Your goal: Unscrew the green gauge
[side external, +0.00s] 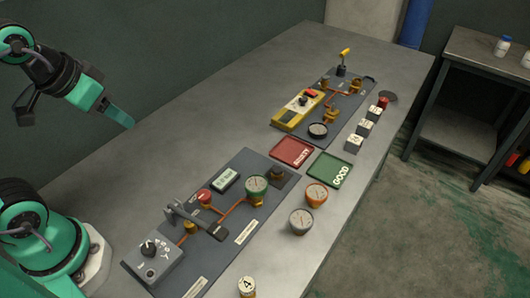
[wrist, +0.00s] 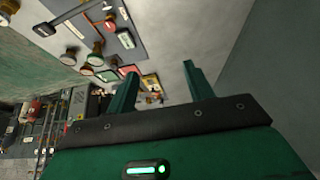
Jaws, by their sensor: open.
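The green gauge (side external: 257,186) has a green rim and a pale dial. It sits upright on a brass fitting on the near dark panel (side external: 243,165), at the end of an orange pipe. My gripper (side external: 120,116) is raised above the table at the left, well apart from the gauge, and nothing is between its fingers. In the wrist view my gripper (wrist: 160,70) shows two green fingers spread wide.
An orange gauge (side external: 316,194) and a grey gauge (side external: 301,221) stand loose on the table (side external: 215,110). A red tray (side external: 292,151) and a green tray (side external: 330,170) lie beyond the near panel. A lever (side external: 195,219) stands left of the green gauge. The table's back left is clear.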

